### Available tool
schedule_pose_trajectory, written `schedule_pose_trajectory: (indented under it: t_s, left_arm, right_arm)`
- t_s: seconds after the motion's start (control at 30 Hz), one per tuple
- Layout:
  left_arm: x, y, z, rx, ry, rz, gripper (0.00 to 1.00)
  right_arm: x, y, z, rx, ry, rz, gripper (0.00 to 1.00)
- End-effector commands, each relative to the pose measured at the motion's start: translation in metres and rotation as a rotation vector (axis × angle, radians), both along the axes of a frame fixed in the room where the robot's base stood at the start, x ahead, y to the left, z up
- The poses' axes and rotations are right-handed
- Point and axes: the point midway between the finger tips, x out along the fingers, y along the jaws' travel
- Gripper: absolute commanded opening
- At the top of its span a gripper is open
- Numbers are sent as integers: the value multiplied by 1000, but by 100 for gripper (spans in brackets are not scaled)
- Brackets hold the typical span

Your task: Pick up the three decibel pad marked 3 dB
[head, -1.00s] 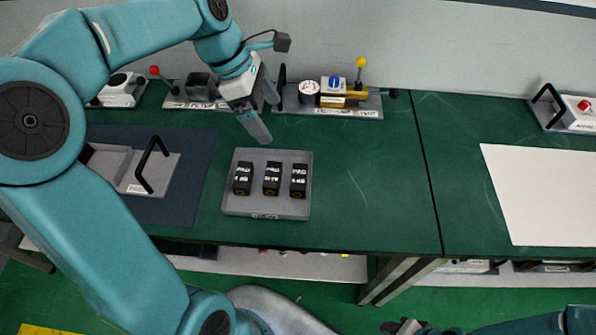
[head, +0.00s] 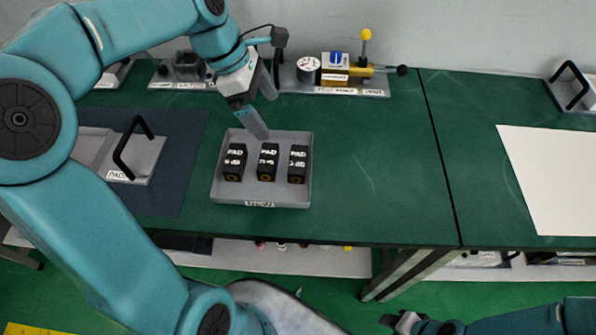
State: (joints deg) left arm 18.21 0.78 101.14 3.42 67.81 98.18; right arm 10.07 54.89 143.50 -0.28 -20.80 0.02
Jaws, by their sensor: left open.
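Three black pads with white lettering stand in a grey tray (head: 222,190) on the green bench: a left pad (head: 235,162), a middle pad (head: 268,162) and a right pad (head: 298,164). Each reads PAD, but the value lines are too small to read surely, so I cannot tell which is 3 dB. My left gripper (head: 266,116) is open and empty, over the tray's back edge near the middle pad, with its fingers pointing down. It appears apart from the pads. My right gripper (head: 405,322) shows only partly at the bottom edge, below the bench front.
A fixture with a gauge (head: 308,69) and yellow-knobbed lever (head: 366,35) stands behind the tray. A black-handled grey lid (head: 135,158) lies left on a dark mat (head: 185,165). A white sheet (head: 560,180) lies right; the bench between is clear.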

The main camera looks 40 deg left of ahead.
Motion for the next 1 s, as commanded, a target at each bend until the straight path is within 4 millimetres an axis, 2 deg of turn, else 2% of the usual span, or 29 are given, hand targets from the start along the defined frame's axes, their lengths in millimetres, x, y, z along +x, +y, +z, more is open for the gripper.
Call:
schedule_pose_trajectory:
  t_s: [0.03, 0.07, 0.23, 0.5, 0.6, 0.83, 1.0]
  left_arm:
    - [0, 0, -13, 0, -1, 0, 100]
    - [0, 0, -15, 0, 0, 0, 100]
    - [5, -7, -36, -2, 3, -2, 100]
    - [17, -28, -93, -1, 5, -2, 100]
    - [21, -33, -107, -1, 2, -1, 100]
    - [24, -40, -123, -1, 2, -1, 100]
    - [30, -52, -149, -2, 3, -2, 100]
  right_arm:
    - [0, 0, -13, 0, 0, 0, 43]
    - [0, 0, -15, 0, 0, 0, 43]
    - [0, 0, -16, 0, 0, 0, 43]
    - [0, 0, -18, 0, 0, 0, 43]
    - [0, 0, -19, 0, 0, 0, 43]
    - [0, 0, -17, 0, 0, 0, 43]
    - [0, 0, -15, 0, 0, 0, 43]
